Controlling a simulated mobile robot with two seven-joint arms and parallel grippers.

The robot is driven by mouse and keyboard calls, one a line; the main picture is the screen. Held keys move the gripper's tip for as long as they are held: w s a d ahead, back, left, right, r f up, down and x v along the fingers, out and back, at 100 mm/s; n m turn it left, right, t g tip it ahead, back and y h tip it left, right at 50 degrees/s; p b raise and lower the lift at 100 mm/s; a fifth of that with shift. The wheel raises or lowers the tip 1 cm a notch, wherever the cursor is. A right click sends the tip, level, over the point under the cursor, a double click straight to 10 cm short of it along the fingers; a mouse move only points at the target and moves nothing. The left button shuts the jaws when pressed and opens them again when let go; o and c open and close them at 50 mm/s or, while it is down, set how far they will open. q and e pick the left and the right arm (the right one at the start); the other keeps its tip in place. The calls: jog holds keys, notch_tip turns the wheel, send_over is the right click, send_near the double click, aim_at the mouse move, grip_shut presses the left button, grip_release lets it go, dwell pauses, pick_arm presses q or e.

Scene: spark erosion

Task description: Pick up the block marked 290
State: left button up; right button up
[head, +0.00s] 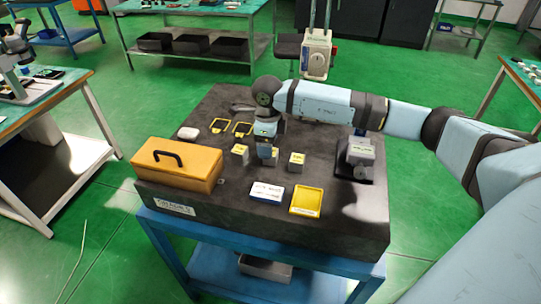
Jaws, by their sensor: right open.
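Small pale blocks with yellow tops stand on the dark slab of the table. One block (240,153) is left of my right gripper and another block (297,159) is to its right. The markings are too small to read, so I cannot tell which is 290. My right gripper (267,154) points down between these two blocks, its jaws open. Something small and pale shows at its fingertips; I cannot tell whether it is a block or part of the fingers. My left gripper is not in view.
An orange box (180,163) with a black handle stands at the front left. A yellow tray (307,201) and a white label card (267,192) lie at the front. Yellow frames (242,129) lie behind. A grey device (360,155) stands at the right. The front right is clear.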

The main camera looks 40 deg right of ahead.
jog(key=f, duration=0.3)
jog(key=f+p, duration=0.1)
jog(key=shift+w+d+f, duration=0.2)
jog(key=shift+d+f, duration=0.05)
jog(key=shift+f, duration=0.05)
jog(key=c, duration=1.1)
jog(key=shift+r, duration=0.1)
